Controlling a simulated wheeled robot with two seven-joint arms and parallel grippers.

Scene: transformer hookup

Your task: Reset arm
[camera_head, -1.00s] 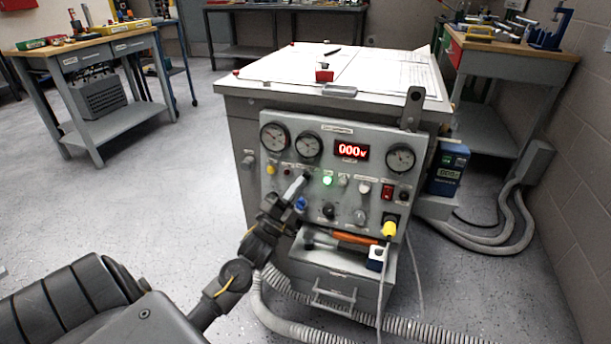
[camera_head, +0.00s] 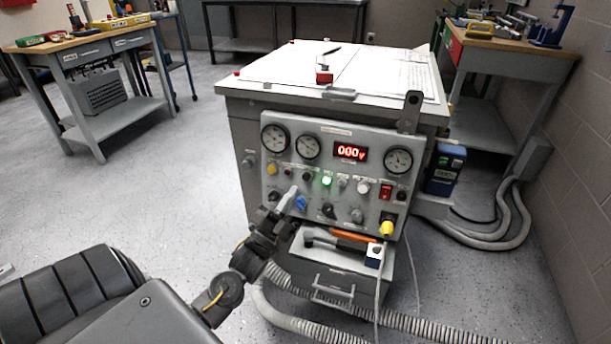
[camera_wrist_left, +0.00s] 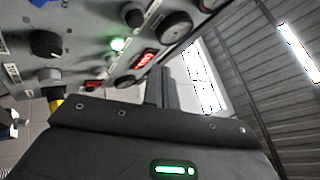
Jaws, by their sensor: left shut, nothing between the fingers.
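My left gripper (camera_head: 289,197) is in front of the lower left part of the grey control panel (camera_head: 333,134). It is shut and empty. It is near a blue knob (camera_head: 301,203); I cannot tell whether it touches the panel. The panel carries dial gauges, a green lit lamp (camera_head: 326,181), a red display (camera_head: 347,152) reading 000V and a red switch (camera_head: 386,190). In the left wrist view the green lamp (camera_wrist_left: 117,44) and a black knob (camera_wrist_left: 46,44) show close by, while the fingertips are hidden. My right gripper is not in view.
A yellow plug (camera_head: 387,229) sits at the panel's lower right. An open drawer (camera_head: 338,262) below it holds an orange-handled tool (camera_head: 354,238). Corrugated hoses (camera_head: 300,324) lie on the floor. A workbench (camera_head: 85,50) stands at the left, with open floor between.

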